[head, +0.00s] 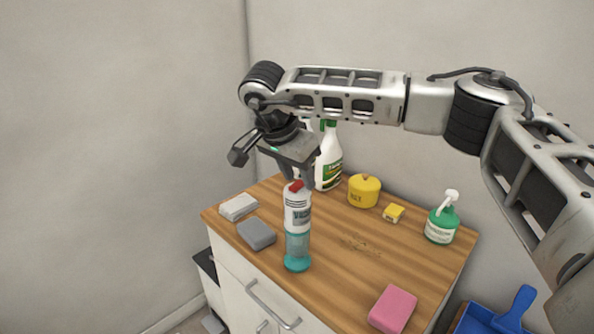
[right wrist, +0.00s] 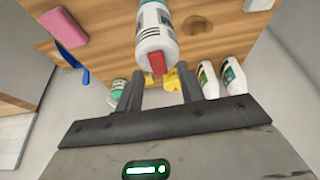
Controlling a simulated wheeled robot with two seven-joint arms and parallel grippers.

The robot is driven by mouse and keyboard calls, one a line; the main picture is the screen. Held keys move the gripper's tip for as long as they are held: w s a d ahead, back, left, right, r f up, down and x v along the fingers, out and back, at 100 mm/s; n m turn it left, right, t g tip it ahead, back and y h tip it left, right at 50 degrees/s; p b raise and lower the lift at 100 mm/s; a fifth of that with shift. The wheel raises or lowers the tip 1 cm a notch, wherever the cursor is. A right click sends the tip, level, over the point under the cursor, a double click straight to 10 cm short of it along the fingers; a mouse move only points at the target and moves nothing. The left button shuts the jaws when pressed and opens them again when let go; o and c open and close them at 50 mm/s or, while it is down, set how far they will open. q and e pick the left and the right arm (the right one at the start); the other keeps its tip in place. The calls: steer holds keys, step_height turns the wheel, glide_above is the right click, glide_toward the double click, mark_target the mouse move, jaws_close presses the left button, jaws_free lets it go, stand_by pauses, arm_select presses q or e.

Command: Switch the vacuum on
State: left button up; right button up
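The vacuum (head: 297,218) is a white and teal handheld cylinder standing upright near the counter's front edge. Its red switch (head: 296,186) is at the top; the switch also shows in the right wrist view (right wrist: 157,63). My right gripper (head: 300,172) is just behind and above the vacuum's top, pointing down. In the right wrist view its two fingers (right wrist: 158,80) are spread apart with nothing held between them, and the red switch appears close beyond the gap. I cannot tell whether a finger touches the vacuum. My left gripper is not in view.
The wooden counter (head: 335,275) holds a grey sponge (head: 257,234), a white sponge (head: 239,207), a pink sponge (head: 393,309), spray bottles (head: 329,165), a yellow pot (head: 364,190), a small yellow box (head: 394,213) and a green pump bottle (head: 441,222). Dark crumbs (head: 361,243) lie right of the vacuum.

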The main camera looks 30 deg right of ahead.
mark_target(295, 186)
steer(key=shift+f, duration=0.1)
jaws_close()
steer(key=shift+w+d+g+y, duration=0.1)
steer(key=shift+d+g+y, duration=0.15)
steer(key=shift+y, duration=0.5)
steer(key=shift+w+d+g+y, duration=0.15)
steer(key=shift+g+y, duration=0.2)
steer(key=shift+y, duration=0.4)
jaws_free()
step_height(295, 186, up, 16)
steer(key=a, duration=0.1)
steer(key=shift+s+a+b, duration=0.25)
steer(key=shift+s+b, duration=0.1)
steer(key=shift+b, duration=0.1)
